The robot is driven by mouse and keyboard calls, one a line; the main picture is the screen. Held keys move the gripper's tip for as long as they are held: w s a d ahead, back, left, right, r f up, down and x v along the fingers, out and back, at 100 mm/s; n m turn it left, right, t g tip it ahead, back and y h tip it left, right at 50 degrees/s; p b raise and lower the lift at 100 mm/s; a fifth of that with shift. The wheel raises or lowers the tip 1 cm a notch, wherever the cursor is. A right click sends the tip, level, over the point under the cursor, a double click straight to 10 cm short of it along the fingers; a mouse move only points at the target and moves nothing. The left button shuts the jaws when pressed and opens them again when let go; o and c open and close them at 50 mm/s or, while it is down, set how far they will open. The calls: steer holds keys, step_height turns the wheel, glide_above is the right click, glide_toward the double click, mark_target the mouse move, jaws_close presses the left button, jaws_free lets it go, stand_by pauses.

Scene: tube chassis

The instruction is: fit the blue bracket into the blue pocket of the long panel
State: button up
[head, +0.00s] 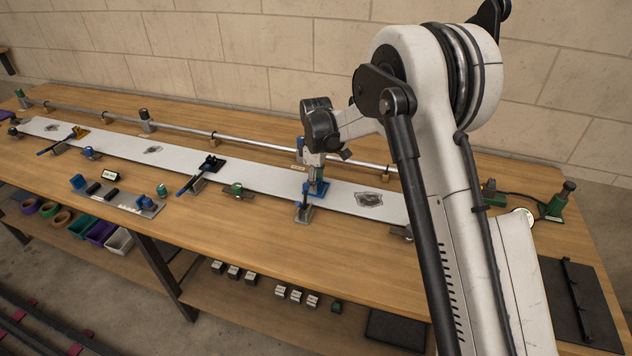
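The long panel (256,177) is a pale strip lying along the bench, running from the far left to behind my arm at the right. My gripper (314,172) points down over the panel, right of the middle of the view. A blue upright piece (320,188), apparently the blue bracket, stands directly under the fingertips on the panel. The fingers are too small and partly covered to show whether they grip it or only meet its top. The blue pocket cannot be made out; the bracket and gripper cover that spot.
A blue-topped clamp (304,208) stands at the panel's front edge beside the gripper. Other clamps, including a black-and-blue one (202,173), line the panel. A metal rail (255,144) runs behind it. A small fixture tray (122,197) is at the front left. The front bench is mostly clear.

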steer(key=shift+r, duration=0.15)
step_height(320, 180, up, 12)
steer(key=s+d+r+m+t, duration=0.1)
steer(key=s+d+r+m, duration=0.2)
steer(key=s+d+r, duration=0.5)
steer(key=s+d+r+m+t, duration=0.1)
steer(key=s+d+r+m, duration=0.15)
steer(key=s, duration=0.45)
steer(key=s+d+r+m+t, duration=0.2)
steer(key=s+d+r, duration=0.15)
steer(key=s, duration=0.25)
steer(key=s+d+r+m+t, duration=0.1)
steer(key=s+d+r+m, duration=0.2)
steer(key=s, duration=0.4)
steer(key=s+d+f+m+t, duration=0.1)
steer(key=s+d+f+m, duration=0.1)
steer(key=s, duration=0.3)
steer(key=s+d+f+m+t, duration=0.1)
steer(key=s+d+f+m, duration=0.1)
steer(key=s, duration=0.4)
step_height(320, 180, down, 2)
steer(key=shift+s+d+f+p, duration=0.1)
steer(key=shift+s+d+p, duration=0.15)
steer(key=shift+d, duration=0.2)
